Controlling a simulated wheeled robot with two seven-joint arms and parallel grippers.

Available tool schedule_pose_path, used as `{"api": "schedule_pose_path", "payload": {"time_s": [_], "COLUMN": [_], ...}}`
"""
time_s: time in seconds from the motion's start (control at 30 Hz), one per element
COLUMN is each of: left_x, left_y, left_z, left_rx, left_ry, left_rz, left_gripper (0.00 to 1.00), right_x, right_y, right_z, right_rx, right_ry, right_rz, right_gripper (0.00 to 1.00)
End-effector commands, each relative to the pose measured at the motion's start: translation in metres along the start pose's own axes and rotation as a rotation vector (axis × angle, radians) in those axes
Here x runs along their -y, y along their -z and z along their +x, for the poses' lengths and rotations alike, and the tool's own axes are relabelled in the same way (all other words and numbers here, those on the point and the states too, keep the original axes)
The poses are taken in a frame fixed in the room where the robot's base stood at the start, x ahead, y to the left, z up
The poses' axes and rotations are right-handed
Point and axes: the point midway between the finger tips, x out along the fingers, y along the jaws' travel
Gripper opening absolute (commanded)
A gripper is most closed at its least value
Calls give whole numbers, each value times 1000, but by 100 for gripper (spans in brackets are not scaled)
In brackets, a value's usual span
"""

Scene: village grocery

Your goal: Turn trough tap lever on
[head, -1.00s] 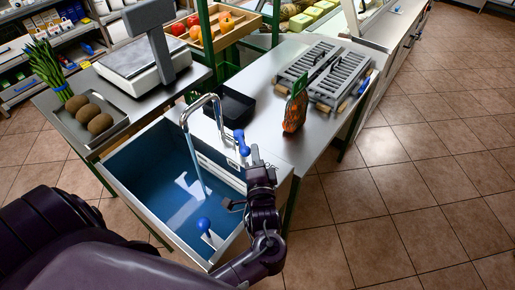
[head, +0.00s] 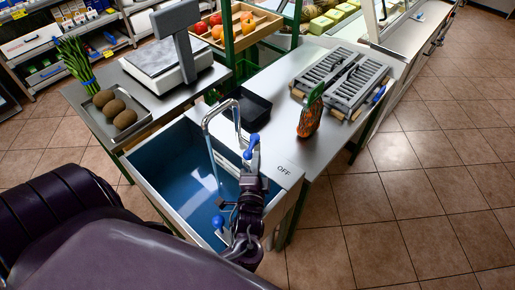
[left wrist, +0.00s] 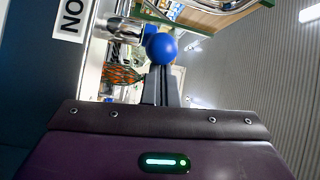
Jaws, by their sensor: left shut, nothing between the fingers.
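The trough (head: 150,196) has a blue interior and a pale rim. Its chrome tap (head: 222,104) arches over it, and a thin stream that looks like water drops from the spout. The tap lever (head: 251,145) has a blue handle. My left gripper (head: 255,158) is shut and empty, with its fingertips right by the handle. In the left wrist view, the lever's round blue end (left wrist: 161,47) lies just beyond the fingertips (left wrist: 160,72); I cannot tell if they touch. An OFF label (head: 284,170) lies right of the gripper; the left wrist view shows an upside-down ON label (left wrist: 70,16).
A second blue knob (head: 218,222) shows by the trough's near side, beside my wrist. A scale (head: 168,58) stands behind left. Tiled floor at right is clear.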

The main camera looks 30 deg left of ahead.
Motion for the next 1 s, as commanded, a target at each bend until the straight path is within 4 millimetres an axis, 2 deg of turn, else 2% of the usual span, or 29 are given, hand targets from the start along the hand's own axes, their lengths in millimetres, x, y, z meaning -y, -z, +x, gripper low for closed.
{"api": "schedule_pose_path", "payload": {"time_s": [0.33, 0.47, 0.67, 1.0], "left_x": [1, 11, 51, 134], "left_y": [0, 2, 10, 25], "left_z": [0, 1, 3, 9], "left_rx": [0, 0, -1, 0], "left_ry": [0, 0, 2, 3], "left_rz": [0, -2, -3, -4], "left_gripper": [0, 0, 0, 0], "right_x": [0, -1, -1, 0], "right_y": [0, 0, 1, 1], "right_z": [0, -1, -2, -1], "right_rx": [0, 0, -1, -1], "right_ry": [-1, -1, -1, -1], "right_rz": [1, 1, 0, 0], "right_gripper": [36, 36, 36, 36]}}
